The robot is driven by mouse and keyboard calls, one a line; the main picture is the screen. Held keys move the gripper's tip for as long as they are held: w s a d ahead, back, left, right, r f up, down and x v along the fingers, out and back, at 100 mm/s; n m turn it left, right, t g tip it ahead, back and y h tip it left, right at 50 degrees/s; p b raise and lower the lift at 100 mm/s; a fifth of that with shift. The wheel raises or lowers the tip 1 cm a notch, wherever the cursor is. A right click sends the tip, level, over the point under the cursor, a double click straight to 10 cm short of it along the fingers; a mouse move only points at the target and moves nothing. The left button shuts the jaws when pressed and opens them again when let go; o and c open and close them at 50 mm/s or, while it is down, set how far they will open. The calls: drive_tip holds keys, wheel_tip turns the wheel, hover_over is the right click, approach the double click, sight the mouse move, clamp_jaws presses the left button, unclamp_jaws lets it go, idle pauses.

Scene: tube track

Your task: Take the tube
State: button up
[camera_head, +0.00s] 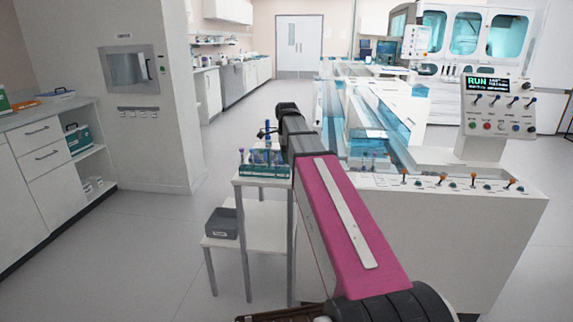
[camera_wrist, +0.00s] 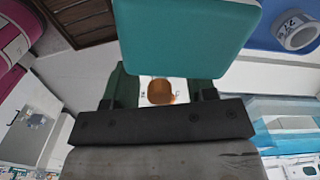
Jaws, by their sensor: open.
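A teal rack (camera_head: 262,171) with several upright tubes (camera_head: 242,156) stands on a small white table, in the head view. My arm reaches forward over the table's right side, and its dark end hides part of the rack. My gripper (camera_wrist: 162,92) is open, with its two dark green fingers apart in the wrist view. A round orange thing (camera_wrist: 160,91) shows between the fingers over a white surface. I cannot tell whether it is a tube's cap or how far off it is. A large teal panel (camera_wrist: 188,35) fills the top of the wrist view.
A white machine with a control panel (camera_head: 497,105) stands to the right of the table (camera_head: 250,182). A roll of tape (camera_wrist: 296,32) shows in the wrist view. The floor at left is clear.

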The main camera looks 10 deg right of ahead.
drive_tip(key=shift+f, duration=0.5)
drive_tip(key=c, duration=0.8)
wheel_tip(320, 180, up, 10)
drive_tip(key=shift+r, duration=0.1)
